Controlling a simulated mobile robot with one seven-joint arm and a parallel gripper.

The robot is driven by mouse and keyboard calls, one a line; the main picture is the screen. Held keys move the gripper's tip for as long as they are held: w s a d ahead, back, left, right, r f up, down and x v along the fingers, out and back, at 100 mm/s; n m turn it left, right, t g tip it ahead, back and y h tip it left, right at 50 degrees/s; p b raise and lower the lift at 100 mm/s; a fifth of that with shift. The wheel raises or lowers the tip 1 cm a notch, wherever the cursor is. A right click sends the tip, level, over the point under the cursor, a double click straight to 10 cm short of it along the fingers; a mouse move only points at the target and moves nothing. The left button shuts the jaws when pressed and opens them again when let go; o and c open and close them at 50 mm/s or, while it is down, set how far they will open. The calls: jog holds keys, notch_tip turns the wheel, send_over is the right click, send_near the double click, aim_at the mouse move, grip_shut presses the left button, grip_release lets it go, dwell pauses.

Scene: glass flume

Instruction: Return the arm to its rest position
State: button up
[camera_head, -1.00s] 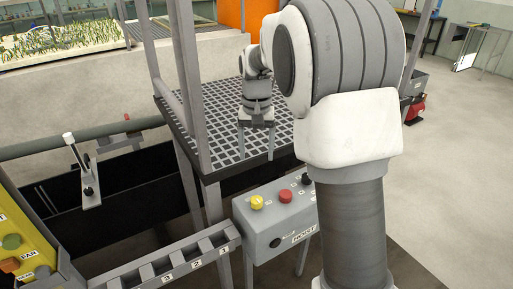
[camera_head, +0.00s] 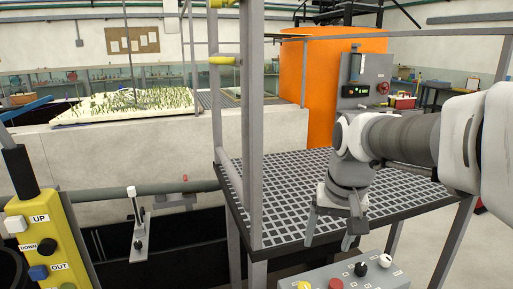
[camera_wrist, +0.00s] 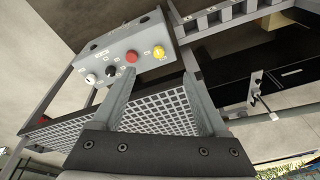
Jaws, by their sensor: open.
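My gripper (camera_head: 331,233) is in the head view, pointing down in front of the grated platform and above the grey control box. Its two fingers are apart with nothing between them. My arm reaches in from the right edge, bent at the elbow. In the wrist view my gripper's fingers (camera_wrist: 163,100) are spread, with the grating and the control box showing beyond them.
The control box (camera_head: 340,280) carries yellow, red, black and white knobs. The grated platform (camera_head: 300,192) has grey upright posts (camera_head: 251,130). A yellow pendant (camera_head: 40,240) hangs at left. An orange tank (camera_head: 320,85) and a panel with a green display (camera_head: 366,80) stand behind.

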jog(key=s+n+t+p, duration=0.1)
jog(key=s+t, duration=0.2)
jog(key=s, duration=1.1)
jog(key=shift+s+n, duration=0.25)
jog(key=shift+n, duration=0.15)
jog(key=shift+w+r, duration=0.1)
jog(key=shift+r, duration=0.05)
dwell(0.5)
